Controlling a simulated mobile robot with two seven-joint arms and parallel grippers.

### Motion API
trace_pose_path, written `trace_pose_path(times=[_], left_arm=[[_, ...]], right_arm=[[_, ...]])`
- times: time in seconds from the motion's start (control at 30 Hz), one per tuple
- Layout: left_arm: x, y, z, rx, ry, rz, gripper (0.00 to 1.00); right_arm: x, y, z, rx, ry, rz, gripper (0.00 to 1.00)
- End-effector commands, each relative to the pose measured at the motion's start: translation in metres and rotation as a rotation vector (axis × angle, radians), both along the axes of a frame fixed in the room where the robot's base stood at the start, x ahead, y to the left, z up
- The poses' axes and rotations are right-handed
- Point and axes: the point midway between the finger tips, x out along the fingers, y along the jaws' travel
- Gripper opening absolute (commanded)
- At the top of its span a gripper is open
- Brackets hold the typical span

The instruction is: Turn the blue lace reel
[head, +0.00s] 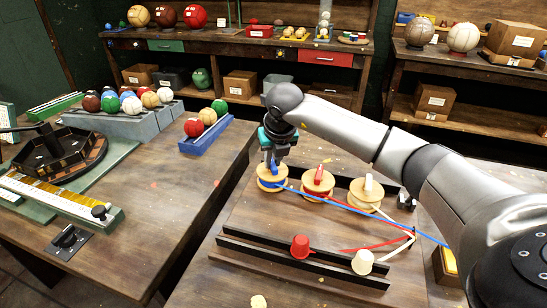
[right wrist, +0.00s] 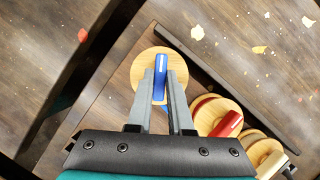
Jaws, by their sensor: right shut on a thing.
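The blue lace reel (head: 271,185) is a round wooden spool with an upright blue handle, at the left end of a row of three on the near table. Its wooden top also shows in the right wrist view (right wrist: 144,67). My right gripper (head: 271,163) comes down from above, its fingers shut on the blue handle (right wrist: 160,63). The blue lace (head: 350,206) runs from the reel to the right across the board. The lower part of the handle is partly hidden by the fingers. My left gripper is not in view.
The red reel (head: 318,184) and white reel (head: 367,195) stand just right of the blue one. Dark rails (head: 330,268) border the board. A red cup-shaped piece (head: 300,247) and a white one (head: 362,262) stand by the front rails. The board's middle is mostly clear.

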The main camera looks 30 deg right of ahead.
Motion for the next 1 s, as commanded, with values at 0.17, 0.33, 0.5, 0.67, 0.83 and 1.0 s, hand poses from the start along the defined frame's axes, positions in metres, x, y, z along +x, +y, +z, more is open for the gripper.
trace_pose_path(times=[0.17, 0.33, 0.5, 0.67, 0.83, 1.0], left_arm=[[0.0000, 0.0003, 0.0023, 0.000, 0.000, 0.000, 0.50], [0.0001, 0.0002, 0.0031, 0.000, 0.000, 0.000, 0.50], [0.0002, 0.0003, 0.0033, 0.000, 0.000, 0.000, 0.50], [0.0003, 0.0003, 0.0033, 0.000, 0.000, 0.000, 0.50], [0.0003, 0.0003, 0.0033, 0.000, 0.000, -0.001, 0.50], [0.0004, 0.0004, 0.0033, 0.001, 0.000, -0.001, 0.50]], right_arm=[[0.0011, 0.0004, 0.0017, 0.000, -0.003, -0.099, 0.00], [0.0013, 0.0009, 0.0015, 0.001, -0.003, -0.156, 0.00], [0.0013, 0.0005, 0.0014, 0.001, -0.004, -0.182, 0.00], [0.0013, 0.0002, 0.0014, 0.000, -0.004, -0.186, 0.00], [0.0013, 0.0003, 0.0014, -0.001, -0.004, -0.185, 0.00], [0.0012, 0.0001, 0.0014, -0.001, -0.004, -0.185, 0.34]])
